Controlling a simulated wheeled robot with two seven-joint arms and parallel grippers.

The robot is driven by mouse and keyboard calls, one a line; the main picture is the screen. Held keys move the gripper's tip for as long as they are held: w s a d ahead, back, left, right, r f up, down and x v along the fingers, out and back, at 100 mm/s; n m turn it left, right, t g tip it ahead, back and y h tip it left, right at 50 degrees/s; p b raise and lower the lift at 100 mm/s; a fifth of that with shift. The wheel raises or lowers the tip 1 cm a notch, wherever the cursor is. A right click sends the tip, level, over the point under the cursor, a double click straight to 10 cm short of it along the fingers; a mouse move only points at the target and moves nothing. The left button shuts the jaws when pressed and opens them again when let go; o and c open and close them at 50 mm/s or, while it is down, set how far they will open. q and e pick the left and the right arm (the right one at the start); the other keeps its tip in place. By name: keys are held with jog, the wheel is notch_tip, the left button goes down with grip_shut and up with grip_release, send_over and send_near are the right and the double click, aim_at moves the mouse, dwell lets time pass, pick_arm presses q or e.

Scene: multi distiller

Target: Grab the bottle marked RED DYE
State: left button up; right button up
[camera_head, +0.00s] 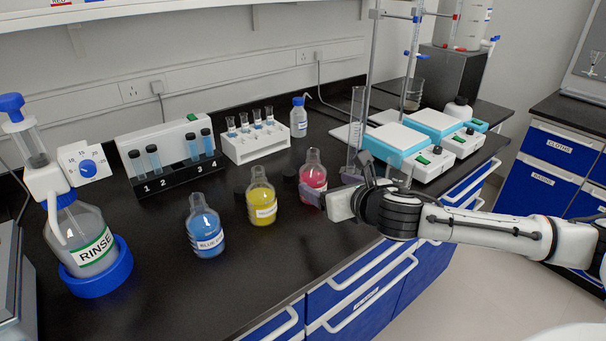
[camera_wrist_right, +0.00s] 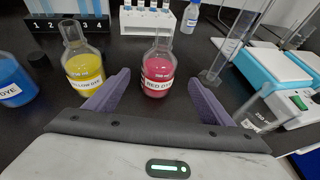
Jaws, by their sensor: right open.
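The RED DYE bottle (camera_head: 313,172), a clear flask with red liquid, stands upright on the black bench in the head view. It also shows in the right wrist view (camera_wrist_right: 158,72), with its label facing my gripper. My right gripper (camera_head: 318,194) is open right by it; in the wrist view its two purple fingers (camera_wrist_right: 160,98) lie left and right of the bottle, with visible gaps. The head view shows the gripper covering part of the bottle's lower right. My left gripper is not in view.
A yellow dye bottle (camera_head: 262,200) stands close left of the red one, and a blue dye bottle (camera_head: 205,228) further left. A tall glass cylinder (camera_head: 355,135) and hot plates (camera_head: 398,145) stand right. A white vial rack (camera_head: 256,143) is behind.

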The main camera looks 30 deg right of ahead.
aim_at(313, 180)
jog(key=x, duration=0.2)
jog(key=shift+w+d+f, duration=0.1)
jog(key=shift+w, duration=0.3)
jog(key=x, duration=0.5)
jog(key=shift+w+f, duration=0.25)
jog(key=shift+f, duration=0.05)
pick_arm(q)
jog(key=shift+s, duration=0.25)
